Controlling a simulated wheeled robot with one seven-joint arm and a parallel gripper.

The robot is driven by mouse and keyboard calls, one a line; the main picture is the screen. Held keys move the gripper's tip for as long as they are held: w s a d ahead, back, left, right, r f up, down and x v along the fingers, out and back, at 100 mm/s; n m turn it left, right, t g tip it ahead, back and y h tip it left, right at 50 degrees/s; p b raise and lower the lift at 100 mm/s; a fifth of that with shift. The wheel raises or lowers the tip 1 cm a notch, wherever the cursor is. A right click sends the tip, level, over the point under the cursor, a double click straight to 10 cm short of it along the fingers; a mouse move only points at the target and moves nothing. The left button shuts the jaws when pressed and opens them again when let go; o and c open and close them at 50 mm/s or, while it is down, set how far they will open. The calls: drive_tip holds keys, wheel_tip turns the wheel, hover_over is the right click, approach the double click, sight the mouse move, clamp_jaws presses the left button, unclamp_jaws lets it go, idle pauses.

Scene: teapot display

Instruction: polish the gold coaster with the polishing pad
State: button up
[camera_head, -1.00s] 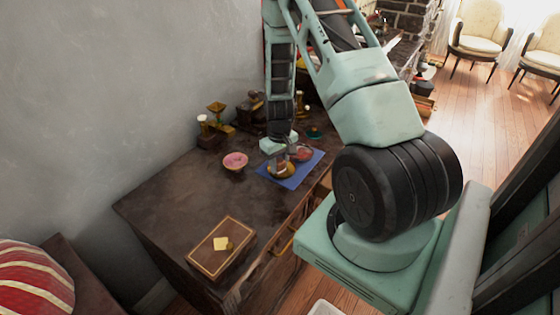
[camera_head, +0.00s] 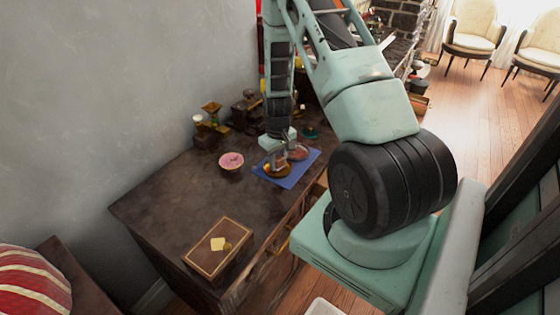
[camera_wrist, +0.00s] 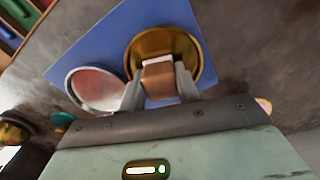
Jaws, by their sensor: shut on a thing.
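The gold coaster (camera_wrist: 187,47) is a round, shiny dish lying on a blue mat (camera_wrist: 105,40). It also shows in the head view (camera_head: 284,171), partly under my gripper. My gripper (camera_wrist: 158,82) is shut on a small brown block with a pale top, which looks like the polishing pad (camera_wrist: 160,84). The pad is over the near part of the coaster and seems to touch it, though the contact itself is hidden. In the head view my gripper (camera_head: 277,160) points down over the mat.
A silver-rimmed round dish with a reddish middle (camera_wrist: 97,88) lies beside the coaster. A pink bowl (camera_head: 231,161) stands left of the mat. Brass and dark items stand by the wall. The table's middle is clear.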

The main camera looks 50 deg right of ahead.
drive_tip(key=shift+w+a+f, duration=0.1)
drive_tip(key=shift+w+a, duration=0.25)
drive_tip(key=shift+s+a, duration=0.6)
drive_tip(key=shift+s+d, duration=0.55)
drive_tip(key=shift+s, duration=0.1)
drive_tip(key=shift+r+p, duration=2.45)
drive_tip(key=shift+r, duration=0.6)
wheel_tip(320, 180, up, 3)
drive_tip(key=shift+p, duration=1.15)
